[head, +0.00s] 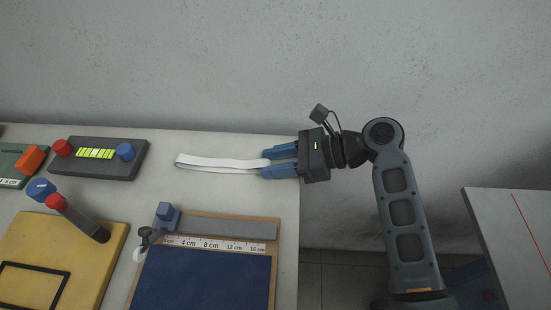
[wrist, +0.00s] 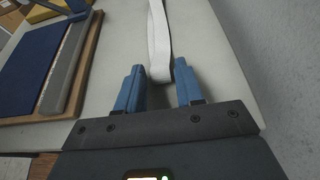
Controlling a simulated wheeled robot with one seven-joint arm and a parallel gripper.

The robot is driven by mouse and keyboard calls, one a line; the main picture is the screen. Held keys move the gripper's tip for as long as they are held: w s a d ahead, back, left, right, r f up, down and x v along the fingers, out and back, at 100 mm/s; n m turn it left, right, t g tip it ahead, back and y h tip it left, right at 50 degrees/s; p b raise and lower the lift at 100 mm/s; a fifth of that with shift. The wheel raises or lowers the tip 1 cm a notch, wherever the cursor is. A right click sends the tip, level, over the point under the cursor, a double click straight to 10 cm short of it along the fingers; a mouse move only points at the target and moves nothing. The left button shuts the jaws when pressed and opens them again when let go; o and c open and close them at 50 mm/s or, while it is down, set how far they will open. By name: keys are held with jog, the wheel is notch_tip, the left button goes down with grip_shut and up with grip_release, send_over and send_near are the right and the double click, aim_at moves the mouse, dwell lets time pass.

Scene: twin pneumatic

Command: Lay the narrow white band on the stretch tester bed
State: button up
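The narrow white band (head: 222,163) is a flat loop near the back right of the pale table. In the wrist view the band (wrist: 158,42) runs away from me, with its near end between my fingertips. My gripper (head: 266,165) reaches in from the right with two blue fingers. They are apart in the wrist view (wrist: 159,68), with the band end closer to the left finger; I cannot tell if they touch it. A board with a centimetre scale, a grey strip (head: 228,228) and a blue block at its left end lies in front of the band; it looks like the stretch tester.
A dark panel (head: 127,170) with red and blue knobs stands left of the band. A yellow board (head: 95,280) with a red-capped post is at front left. A blue mat (head: 205,278) covers the scale board's front. The table's right edge is below my gripper; another table (head: 500,215) stands beyond a gap.

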jog(key=shift+o, duration=0.8)
